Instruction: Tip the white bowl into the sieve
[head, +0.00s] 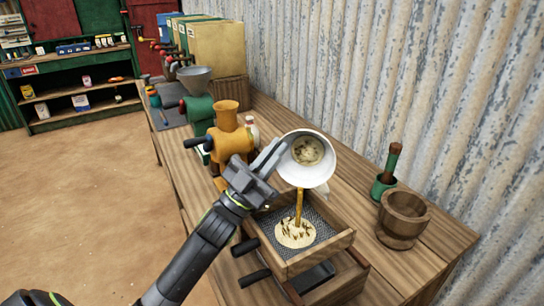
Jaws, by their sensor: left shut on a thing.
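The white bowl (318,176) is tilted above the sieve, its mouth facing me. Some pale contents show inside it. My left gripper (272,158) is shut on the bowl's left edge. A yellow-brown stream runs from the bowl down into the sieve (323,254), a wooden frame with a grey mesh. A pale heap (294,234) with dark flecks lies on the mesh where the stream lands. My right gripper does not show.
A wooden mortar (400,222) and a green cup with a pestle (384,186) stand to the right on the wooden table. An orange grinder (228,135) stands behind on the left, with a grey-funnelled green mill (196,100) beyond. A corrugated wall borders the table's right.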

